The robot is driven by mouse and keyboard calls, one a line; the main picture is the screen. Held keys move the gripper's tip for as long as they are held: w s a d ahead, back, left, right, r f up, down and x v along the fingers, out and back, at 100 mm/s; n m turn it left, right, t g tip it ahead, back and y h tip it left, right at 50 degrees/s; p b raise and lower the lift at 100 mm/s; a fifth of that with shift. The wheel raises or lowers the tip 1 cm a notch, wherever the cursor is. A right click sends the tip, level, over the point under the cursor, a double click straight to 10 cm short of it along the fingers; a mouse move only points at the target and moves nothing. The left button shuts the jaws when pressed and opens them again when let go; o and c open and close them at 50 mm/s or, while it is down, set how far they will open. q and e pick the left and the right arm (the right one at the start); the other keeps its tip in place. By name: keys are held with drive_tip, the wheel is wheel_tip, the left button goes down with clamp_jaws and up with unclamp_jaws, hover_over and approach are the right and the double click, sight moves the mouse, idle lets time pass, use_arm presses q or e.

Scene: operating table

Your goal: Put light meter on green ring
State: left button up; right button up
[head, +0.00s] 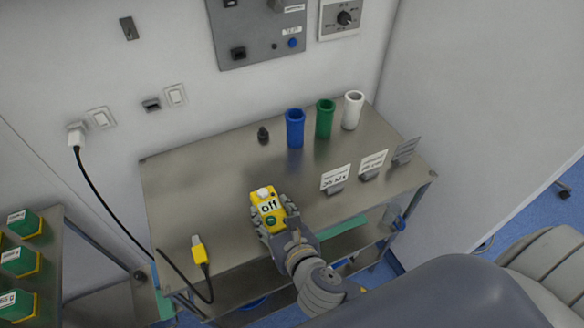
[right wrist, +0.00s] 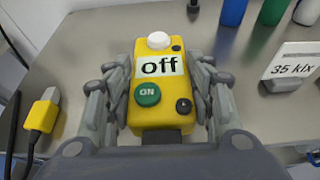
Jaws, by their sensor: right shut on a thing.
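The light meter (head: 267,207) is a yellow box with a white dome, a display reading "off" and a green button. It also shows in the right wrist view (right wrist: 160,85), where the button reads "ON". My right gripper (head: 270,216) is shut on the light meter, with a finger on each side, over the front part of the metal table (head: 200,190). I cannot tell whether the meter touches the table. No green ring can be made out; a green cylinder (head: 325,119) stands at the back of the table. My left gripper is not in view.
A blue cylinder (head: 295,128) and a white cylinder (head: 352,110) flank the green one. A small black object (head: 263,135) stands left of them. Label stands (head: 335,179) line the right side. A yellow plug (head: 199,250) with a black cable lies at the front left. The table's middle is clear.

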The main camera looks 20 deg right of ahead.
sight(275, 192)
drive_tip(key=w+d, duration=0.1)
drive_tip(key=w+p, duration=0.1)
drive_tip(key=w, duration=0.1)
drive_tip(key=w+d, duration=0.1)
drive_tip(key=w, duration=0.1)
drive_tip(key=shift+w+d+f, duration=0.1)
drive_tip(key=shift+w+d, duration=0.15)
drive_tip(key=shift+d, duration=0.05)
drive_tip(key=w+d, duration=0.1)
drive_tip(key=w, duration=0.1)
drive_tip(key=w+d+p, duration=0.1)
drive_tip(key=w, duration=0.2)
drive_tip(key=w+d+f+p, duration=0.1)
drive_tip(key=w+d, duration=0.1)
drive_tip(key=w, duration=0.1)
drive_tip(key=shift+w+d+f, duration=0.15)
drive_tip(key=shift+w+d, duration=0.05)
drive_tip(key=shift+w, duration=0.1)
drive_tip(key=shift+f, duration=0.35)
wheel_tip(275, 192, down, 2)
drive_tip(key=shift+f, duration=0.4)
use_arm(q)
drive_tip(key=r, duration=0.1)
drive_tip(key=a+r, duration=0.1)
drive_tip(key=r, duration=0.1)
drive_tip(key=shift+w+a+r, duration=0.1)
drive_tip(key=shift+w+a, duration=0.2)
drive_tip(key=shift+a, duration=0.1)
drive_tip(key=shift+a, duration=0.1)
